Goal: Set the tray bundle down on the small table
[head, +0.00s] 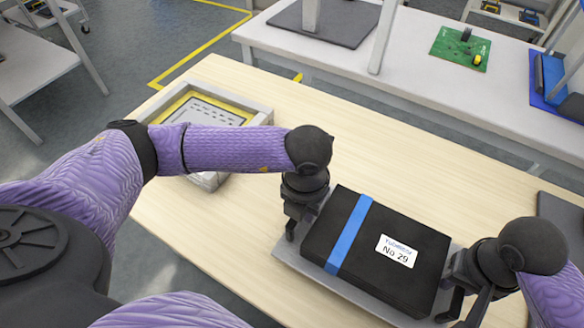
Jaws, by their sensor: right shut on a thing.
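The tray bundle (350,262) is a flat black stack with a blue band around it and a white label reading "No 29". It shows level above a thin grey plate (290,259) at the wooden table (232,228); I cannot tell whether it rests there or hangs slightly above. My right gripper (452,296) is shut on the bundle's right side. My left gripper (303,222) is at the bundle's left edge, pointing down; its fingertips are partly hidden, so its grip is unclear.
A grey-framed tray with a yellow border (262,114) stands on the wooden table at the back left. A white bench (400,75) behind carries a green board (460,48) and a blue item (552,78). A dark flat piece (562,222) lies at the right. Wood beyond the bundle is clear.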

